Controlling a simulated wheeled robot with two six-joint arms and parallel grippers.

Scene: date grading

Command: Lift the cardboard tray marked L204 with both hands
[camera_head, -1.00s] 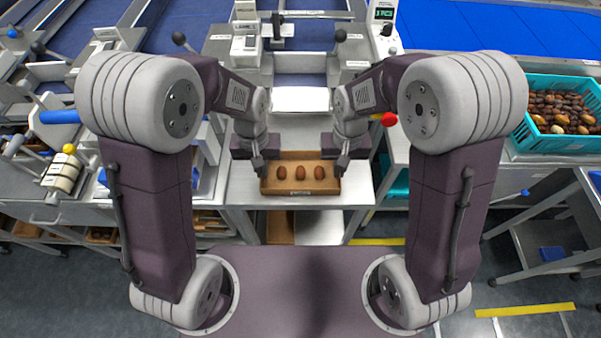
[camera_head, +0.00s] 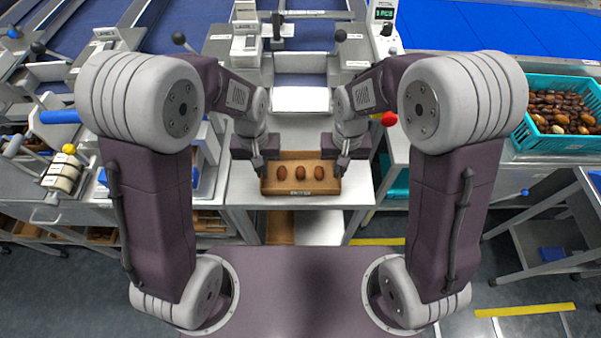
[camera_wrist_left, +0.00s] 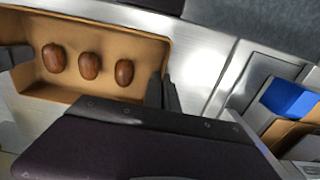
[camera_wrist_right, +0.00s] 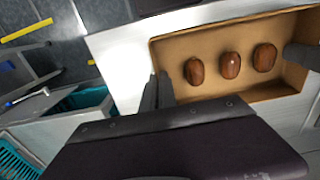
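The cardboard tray (camera_head: 270,187) is a shallow brown box on the metal table in front of me. It holds three brown dates in a row, and a small white label, too small to read, is on its near wall. My left gripper (camera_head: 258,163) is at the tray's left end, its fingers close together around the end wall; they also show in the left wrist view (camera_wrist_left: 163,92). My right gripper (camera_head: 342,163) is at the right end in the same way, seen too in the right wrist view (camera_wrist_right: 158,92). Whether the tray bottom touches the table is unclear.
The metal table (camera_head: 240,190) has bare surface on both sides of the tray. A light square plate (camera_head: 300,100) is behind it. A teal crate of dates (camera_head: 540,145) stands at the right. A red knob (camera_head: 389,119) is near my right forearm.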

